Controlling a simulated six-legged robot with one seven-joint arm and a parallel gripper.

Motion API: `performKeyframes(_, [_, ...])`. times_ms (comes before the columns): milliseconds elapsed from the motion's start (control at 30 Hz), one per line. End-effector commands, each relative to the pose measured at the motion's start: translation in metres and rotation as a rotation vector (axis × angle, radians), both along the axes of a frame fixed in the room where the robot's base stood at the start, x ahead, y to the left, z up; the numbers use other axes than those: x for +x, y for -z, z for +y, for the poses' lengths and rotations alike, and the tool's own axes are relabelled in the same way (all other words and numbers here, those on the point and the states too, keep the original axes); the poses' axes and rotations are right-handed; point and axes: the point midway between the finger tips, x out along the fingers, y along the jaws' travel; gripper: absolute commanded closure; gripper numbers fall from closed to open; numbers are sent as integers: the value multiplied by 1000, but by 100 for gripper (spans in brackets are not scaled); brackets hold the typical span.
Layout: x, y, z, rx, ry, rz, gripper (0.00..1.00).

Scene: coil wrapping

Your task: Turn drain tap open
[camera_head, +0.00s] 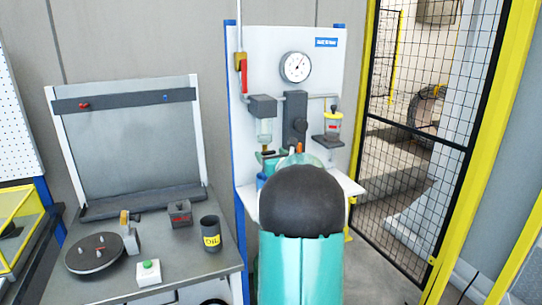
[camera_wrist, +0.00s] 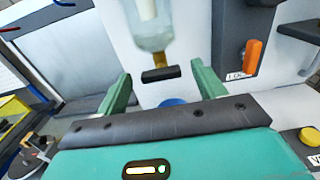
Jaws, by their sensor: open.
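The drain tap (camera_wrist: 161,74) is a small brass stem with a black bar handle under a clear filter bowl (camera_wrist: 149,22). In the wrist view the handle lies roughly crosswise between my two green fingers. In the head view the tap's brass part (camera_head: 264,149) shows below the bowl (camera_head: 264,130). My gripper (camera_wrist: 161,72) is open, with one finger on each side of the tap and a visible gap to both. Whether the fingertips reach as far as the handle I cannot tell. In the head view my arm hides most of the gripper.
A blue cup (camera_wrist: 172,102) stands below the tap. An orange lever (camera_wrist: 253,57) on a dark block is to the right. A workbench (camera_head: 190,262) stands left; mesh fencing (camera_head: 420,130) stands right.

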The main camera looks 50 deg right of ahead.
Motion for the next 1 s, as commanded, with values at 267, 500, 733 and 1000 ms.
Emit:
performKeyframes(267, [4, 0, -1, 1, 1, 0, 31])
performKeyframes(500, [3, 0, -1, 1, 1, 0, 66])
performKeyframes(733, [3, 1, -1, -4, 1, 3, 76])
performKeyframes(1000, [3, 1, -1, -73, 1, 45, 76])
